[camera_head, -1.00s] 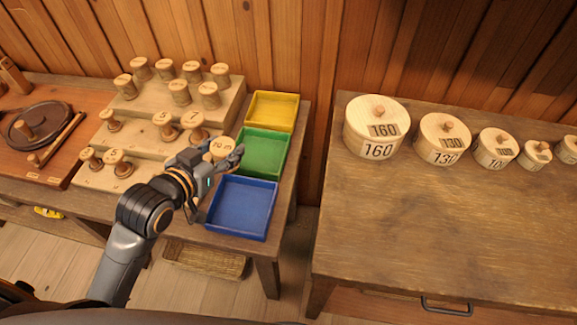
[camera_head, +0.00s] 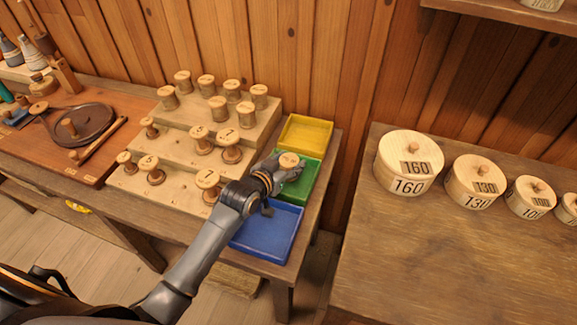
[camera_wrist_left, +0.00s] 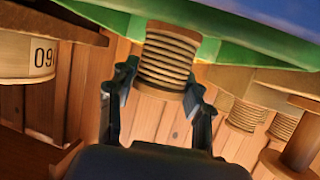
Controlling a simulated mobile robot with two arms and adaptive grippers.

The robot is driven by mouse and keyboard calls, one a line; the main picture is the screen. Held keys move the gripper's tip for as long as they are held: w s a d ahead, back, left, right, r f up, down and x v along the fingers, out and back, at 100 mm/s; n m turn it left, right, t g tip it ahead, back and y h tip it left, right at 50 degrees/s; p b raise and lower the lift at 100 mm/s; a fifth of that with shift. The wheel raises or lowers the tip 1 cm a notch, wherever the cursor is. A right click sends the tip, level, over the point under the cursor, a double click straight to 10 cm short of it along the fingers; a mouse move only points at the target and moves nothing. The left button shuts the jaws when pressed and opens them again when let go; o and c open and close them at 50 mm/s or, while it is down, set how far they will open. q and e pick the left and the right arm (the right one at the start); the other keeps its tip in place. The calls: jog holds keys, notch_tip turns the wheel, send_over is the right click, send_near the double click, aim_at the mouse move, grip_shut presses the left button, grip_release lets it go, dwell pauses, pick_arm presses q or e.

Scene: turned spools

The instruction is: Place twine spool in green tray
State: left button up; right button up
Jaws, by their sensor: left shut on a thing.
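My left gripper (camera_head: 284,168) is shut on a wooden spool with a round pale top (camera_head: 288,160). In the left wrist view the spool (camera_wrist_left: 167,58) shows brown twine wound around it, between the two fingers (camera_wrist_left: 157,92). In the head view the gripper and spool are over the green tray (camera_head: 306,181), which sits between the yellow and blue trays. The green tray (camera_wrist_left: 240,22) also shows close by the spool in the wrist view. Whether the spool touches the tray floor I cannot tell. My right gripper is not in view.
The yellow tray (camera_head: 305,133) and blue tray (camera_head: 268,232) adjoin the green one. A stepped wooden rack (camera_head: 182,147) with several spools stands to the left. A second table (camera_head: 450,250) with round numbered boxes is to the right, across a gap.

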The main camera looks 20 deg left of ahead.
pick_arm(q)
jog(key=shift+s+f, duration=0.1)
jog(key=shift+f, duration=0.95)
jog(key=o, duration=1.2)
jog(key=shift+c, duration=0.2)
jog(key=shift+r, duration=0.2)
jog(key=v, duration=1.2)
